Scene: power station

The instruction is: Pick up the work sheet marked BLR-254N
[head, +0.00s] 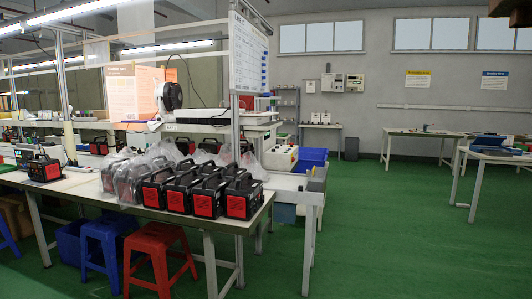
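I cannot make out a sheet marked BLR-254N; lettering at this distance is too small to read. A white board with rows of marks (249,55) hangs on a post above the near workbench. An orange-tinted sheet or panel (137,92) with unreadable text stands behind the bench. Small flat items lie on the back right table (410,132), and a blue item (490,141) lies on the right table; I cannot tell whether any is a work sheet.
The near workbench (85,189) bears several black-and-red units (204,206), some in clear plastic. A red stool (160,258) and blue stool (103,253) stand at its front. Blue bins (312,158) are behind it. Green floor (400,230) is open at centre and right.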

